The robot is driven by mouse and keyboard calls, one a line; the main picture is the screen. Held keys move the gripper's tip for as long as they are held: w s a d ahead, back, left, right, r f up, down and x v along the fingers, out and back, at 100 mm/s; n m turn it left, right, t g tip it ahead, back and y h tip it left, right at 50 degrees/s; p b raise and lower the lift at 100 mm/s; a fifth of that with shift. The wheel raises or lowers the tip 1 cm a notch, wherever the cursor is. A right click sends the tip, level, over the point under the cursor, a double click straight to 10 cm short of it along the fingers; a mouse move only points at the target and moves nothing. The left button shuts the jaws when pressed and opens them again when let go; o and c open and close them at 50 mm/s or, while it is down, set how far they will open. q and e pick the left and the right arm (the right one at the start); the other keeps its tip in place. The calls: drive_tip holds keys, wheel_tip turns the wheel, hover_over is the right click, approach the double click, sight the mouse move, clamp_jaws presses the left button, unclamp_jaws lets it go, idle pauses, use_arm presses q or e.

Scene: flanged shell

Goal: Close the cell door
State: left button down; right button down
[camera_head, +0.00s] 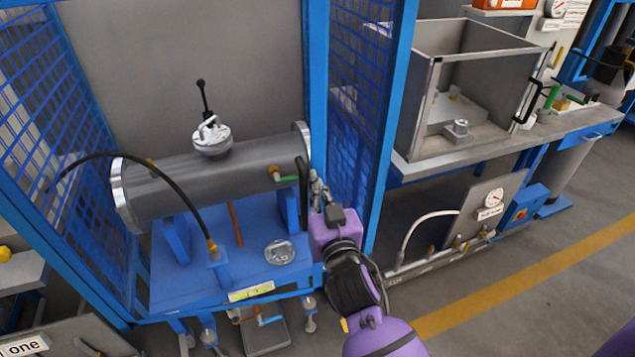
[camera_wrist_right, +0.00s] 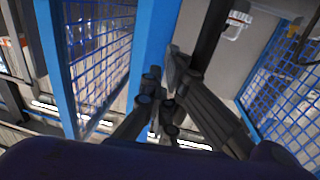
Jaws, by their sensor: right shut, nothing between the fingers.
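Blue mesh panels and posts of a cell surround the grey flanged cylinder (camera_head: 225,178). A mesh panel (camera_head: 352,120) stands at the right between two blue posts; I cannot tell for sure whether it is the door. My right gripper (camera_head: 318,188) is at the near end of that panel, close to the cylinder's right flange, with its purple arm below. In the right wrist view its dark fingers (camera_wrist_right: 160,108) are together, with nothing between them, by a blue post (camera_wrist_right: 155,50). A dark upright bar (camera_wrist_right: 207,35) is close to the fingers; contact is unclear. My left gripper is out of view.
The cylinder rests on a blue stand (camera_head: 185,290) with a black hose arching over it. The floor at lower right is clear, with a yellow line (camera_head: 520,280).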

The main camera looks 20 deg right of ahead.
drive_tip(key=shift+w+d, duration=0.1)
drive_tip(key=shift+w, duration=0.7)
